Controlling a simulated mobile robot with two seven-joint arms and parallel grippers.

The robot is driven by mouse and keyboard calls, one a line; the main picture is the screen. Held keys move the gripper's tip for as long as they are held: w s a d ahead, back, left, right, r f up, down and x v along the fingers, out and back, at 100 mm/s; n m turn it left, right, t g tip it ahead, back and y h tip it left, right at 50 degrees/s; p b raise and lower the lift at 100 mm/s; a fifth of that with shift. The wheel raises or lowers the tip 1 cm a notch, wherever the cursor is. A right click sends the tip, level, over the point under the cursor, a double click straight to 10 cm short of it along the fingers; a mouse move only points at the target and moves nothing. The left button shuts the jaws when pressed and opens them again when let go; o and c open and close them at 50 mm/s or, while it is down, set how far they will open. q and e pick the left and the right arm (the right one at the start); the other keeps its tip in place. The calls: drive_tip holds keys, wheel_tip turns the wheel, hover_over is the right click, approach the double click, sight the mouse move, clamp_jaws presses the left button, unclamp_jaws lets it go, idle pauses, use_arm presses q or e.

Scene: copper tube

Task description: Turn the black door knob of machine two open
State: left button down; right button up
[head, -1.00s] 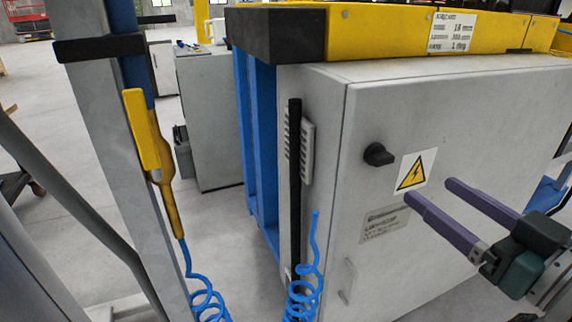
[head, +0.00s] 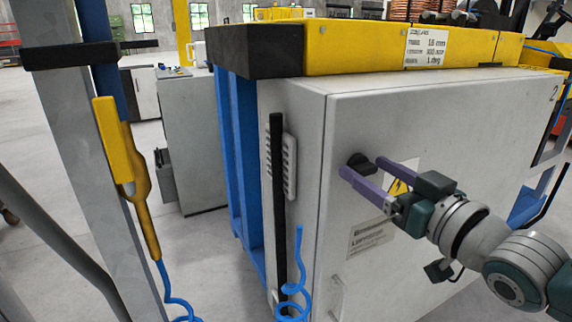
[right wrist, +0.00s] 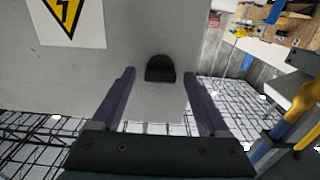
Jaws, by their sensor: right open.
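The black door knob (head: 358,161) sits on the grey cabinet door (head: 420,120) of the machine, beside a yellow warning sign (head: 398,188). A "2" is marked at the door's upper right. My right gripper (head: 362,168) is open at the knob, its purple fingers partly in front of the sign. In the right wrist view the knob (right wrist: 160,68) shows between and just beyond the two fingertips of the gripper (right wrist: 160,82), with a gap on each side. I cannot tell the exact distance to it. My left gripper is not in view.
A grey post (head: 75,150) with a yellow handheld tool (head: 122,150) and blue coiled hose (head: 178,305) stands at the left. A black vertical bar (head: 278,200) and a vent (head: 290,165) are on the cabinet's side. A door handle (head: 337,298) is lower down.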

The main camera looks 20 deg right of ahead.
drive_tip(key=shift+c, duration=0.4)
clamp_jaws()
drive_tip(key=shift+m, duration=0.3)
drive_tip(key=m, duration=0.2)
drive_tip(key=shift+d+m+p, duration=0.1)
drive_tip(key=shift+m+p, duration=0.3)
drive_tip(key=m, duration=0.4)
drive_tip(key=shift+f+m, duration=0.1)
drive_tip(key=shift+m, duration=0.2)
drive_tip(key=m, duration=0.4)
drive_tip(key=shift+f+b, duration=0.1)
drive_tip(key=shift+b, duration=0.2)
drive_tip(key=m+b, duration=0.1)
drive_tip(key=m, duration=0.4)
drive_tip(key=shift+d+m, duration=0.1)
drive_tip(key=shift+m, duration=0.3)
